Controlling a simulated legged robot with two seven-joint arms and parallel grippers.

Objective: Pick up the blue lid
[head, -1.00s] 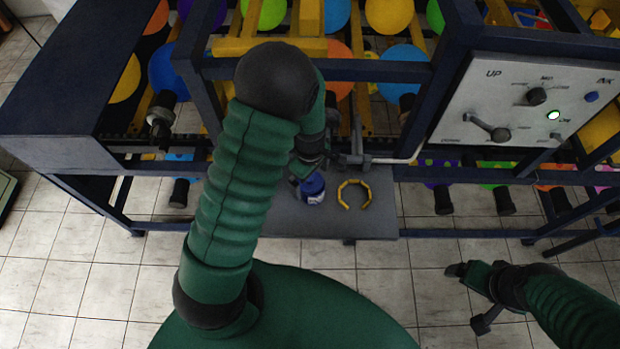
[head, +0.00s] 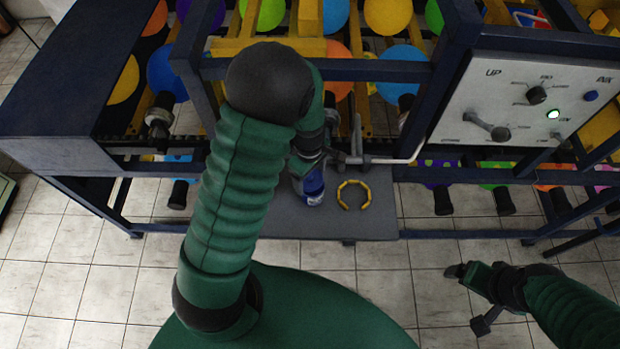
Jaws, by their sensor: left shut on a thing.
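A small blue jar (head: 314,198) with a pale label stands on the grey shelf (head: 250,222) at the front of the machine. The blue lid at its top is mostly hidden by my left gripper (head: 305,168), so its edge against the jar is hard to make out. My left gripper reaches down over the jar from behind my green arm and is shut on the blue lid; its fingertips are largely hidden. My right gripper (head: 462,285) hangs over the tiled floor at the lower right, away from the jar; its finger opening is unclear.
A yellow ring (head: 353,194) with a gap lies just right of the jar. A pale metal pipe (head: 390,159) runs behind it. Dark blue frame bars (head: 370,71) and balloons stand behind. A control panel (head: 520,100) with a lit green button is at the right.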

